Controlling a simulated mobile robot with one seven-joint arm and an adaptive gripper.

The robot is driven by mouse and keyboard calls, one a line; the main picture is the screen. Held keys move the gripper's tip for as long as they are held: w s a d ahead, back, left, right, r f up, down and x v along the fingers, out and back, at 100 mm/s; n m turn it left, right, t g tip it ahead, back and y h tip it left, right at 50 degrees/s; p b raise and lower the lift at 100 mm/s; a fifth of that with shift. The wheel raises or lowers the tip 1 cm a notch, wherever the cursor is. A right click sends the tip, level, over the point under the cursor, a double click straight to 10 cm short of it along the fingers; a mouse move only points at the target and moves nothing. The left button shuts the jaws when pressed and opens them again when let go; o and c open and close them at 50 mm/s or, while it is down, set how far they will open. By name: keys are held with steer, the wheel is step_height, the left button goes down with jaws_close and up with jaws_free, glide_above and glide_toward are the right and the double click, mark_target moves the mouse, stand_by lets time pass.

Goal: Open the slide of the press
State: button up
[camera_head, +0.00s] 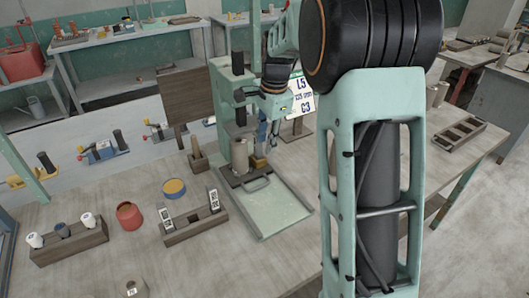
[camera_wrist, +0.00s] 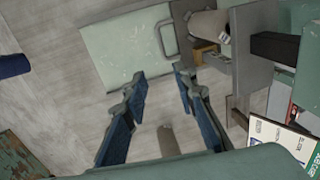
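The green press (camera_head: 222,95) stands on the table in the middle of the head view. At its foot lies a flat, dark slide plate with a metal loop handle (camera_head: 257,184), at the inner end of a pale green tray (camera_head: 270,212). A grey cylinder (camera_head: 240,156) stands on the plate. The wrist view shows the handle (camera_wrist: 165,38), the tray (camera_wrist: 120,45) and the cylinder (camera_wrist: 208,30). My gripper (camera_wrist: 158,75) is open and empty, with its blue-padded fingers apart below the handle in the picture. In the head view my arm hides part of the press's right side.
Left of the press are a wooden holder with two labelled tags (camera_head: 192,224), a blue-and-yellow round tub (camera_head: 174,188), a red pot (camera_head: 129,215) and a block with white-topped pieces (camera_head: 70,240). A label card (camera_head: 301,92) is beside the press. The tray's front is clear.

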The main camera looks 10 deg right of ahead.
steer(key=r, duration=0.4)
steer(key=shift+s+d, duration=0.1)
steer(key=shift+s, duration=0.25)
